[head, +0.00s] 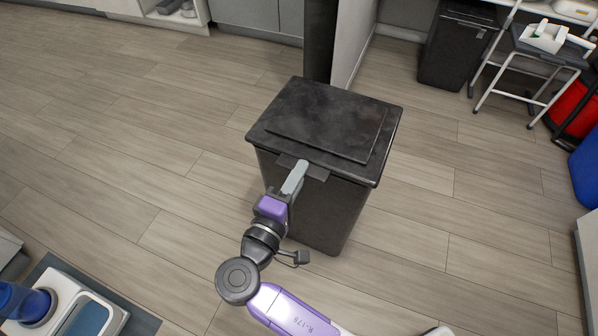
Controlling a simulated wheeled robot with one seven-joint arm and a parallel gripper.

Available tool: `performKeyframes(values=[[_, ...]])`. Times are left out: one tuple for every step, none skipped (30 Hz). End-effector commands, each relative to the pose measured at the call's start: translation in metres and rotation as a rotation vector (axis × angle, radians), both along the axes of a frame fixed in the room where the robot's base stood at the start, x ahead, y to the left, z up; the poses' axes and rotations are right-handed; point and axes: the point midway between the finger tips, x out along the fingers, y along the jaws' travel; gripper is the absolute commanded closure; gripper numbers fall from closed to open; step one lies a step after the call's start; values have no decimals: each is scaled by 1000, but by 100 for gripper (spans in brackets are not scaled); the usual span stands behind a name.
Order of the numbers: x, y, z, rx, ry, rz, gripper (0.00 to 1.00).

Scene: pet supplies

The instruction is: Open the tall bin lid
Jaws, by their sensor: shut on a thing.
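The tall bin (316,215) is dark grey to black and stands upright on the floor in the middle of the head view. Its lid (325,120) is dark, with a raised panel, and lies flat and closed on top. A small tab (317,172) sticks out at the lid's front edge. My gripper (296,176) is at this front edge and shut on the tab. Its far finger and the exact contact are partly hidden by the gripper itself.
A second dark bin (452,50) stands at the back right beside a step stool (535,60) holding a white tray (543,37). A grey wall panel (353,42) rises just behind the tall bin. A white pet feeder (60,300) is at lower left. The wooden floor to the left is clear.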

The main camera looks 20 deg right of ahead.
Motion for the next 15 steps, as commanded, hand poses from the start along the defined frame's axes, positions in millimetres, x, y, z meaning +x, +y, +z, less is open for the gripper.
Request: performKeyframes(values=[[0,1,9,7,6,1,100],[0,1,11,12,11,1,100],[0,0,15,19,17,1,100],[0,0,19,25,22,1,100],[0,0,22,32,29,1,100],[1,0,27,42,37,1,100],[1,0,31,48,44,1,100],[1,-1,35,57,52,1,100],[1,-1,40,68,62,1,100],[2,-2,44,77,70,1,100],[2,-2,48,87,78,1,100],[3,-3,54,99,89,1,100],[3,-3,58,110,98,0,100],[4,-4,62,118,107,0,100],[4,-5,67,131,118,0,100]])
